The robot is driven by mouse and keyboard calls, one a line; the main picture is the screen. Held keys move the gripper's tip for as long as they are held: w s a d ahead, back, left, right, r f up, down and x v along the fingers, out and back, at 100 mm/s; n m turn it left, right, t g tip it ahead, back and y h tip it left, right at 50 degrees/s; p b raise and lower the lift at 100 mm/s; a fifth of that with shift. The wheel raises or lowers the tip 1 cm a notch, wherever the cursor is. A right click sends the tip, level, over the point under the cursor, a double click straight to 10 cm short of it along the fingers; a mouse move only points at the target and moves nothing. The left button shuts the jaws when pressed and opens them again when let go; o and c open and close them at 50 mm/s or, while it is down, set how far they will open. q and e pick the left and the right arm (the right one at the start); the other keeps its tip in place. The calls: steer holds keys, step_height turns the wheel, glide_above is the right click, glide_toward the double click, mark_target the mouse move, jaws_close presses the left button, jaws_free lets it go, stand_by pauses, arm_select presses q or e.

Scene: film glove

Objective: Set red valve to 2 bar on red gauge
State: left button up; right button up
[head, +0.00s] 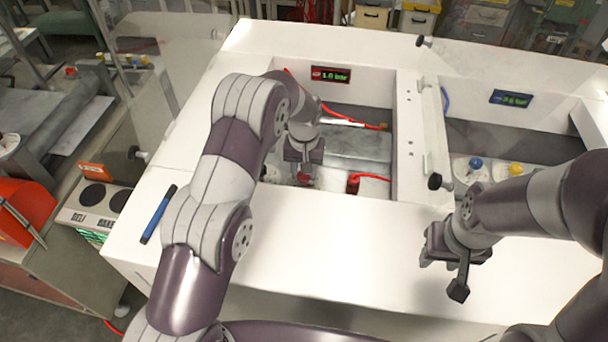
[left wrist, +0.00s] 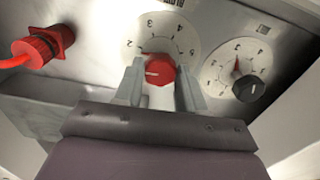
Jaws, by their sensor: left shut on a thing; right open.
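The red valve (left wrist: 160,70) is a round red knob with a white mark on a numbered white dial (left wrist: 172,33). Its mark points left, in the picture, towards the side of the dial's 2. My left gripper (left wrist: 160,85) is shut on the red valve, one finger on each side. In the head view my left gripper (head: 303,172) reaches down into the left bay, largely covering the valve. The red gauge (head: 330,75) is a small red-labelled display with green digits, seemingly about 1.0 bar, too blurred to be sure. My right gripper (head: 442,272) is open and empty above the white front surface.
A black knob (left wrist: 248,88) on another dial is close to the right of the valve. A red hose connector (left wrist: 45,47) is to its left. A blue gauge (head: 511,98) and blue and yellow caps are in the right bay. A blue pen (head: 158,214) lies at the left.

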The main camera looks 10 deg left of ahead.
arm_select(q)
steer(key=m+b, duration=0.1)
steer(key=m, duration=0.2)
steer(key=shift+f+b, duration=0.1)
steer(key=shift+b, duration=0.25)
arm_select(e)
step_height(320, 180, down, 2)
steer(key=shift+f, duration=0.15)
arm_select(q)
steer(key=shift+m+b, duration=0.45)
steer(key=shift+m, duration=1.05)
arm_select(e)
steer(key=shift+f, duration=0.45)
arm_select(q)
steer(key=shift+m, duration=0.3)
steer(key=o, duration=1.1)
steer(key=shift+d, duration=0.1)
steer(key=shift+c, duration=0.2)
arm_select(e)
steer(key=shift+f, duration=0.1)
arm_select(q)
steer(key=shift+w, duration=0.15)
arm_select(e)
steer(key=shift+w, duration=0.15)
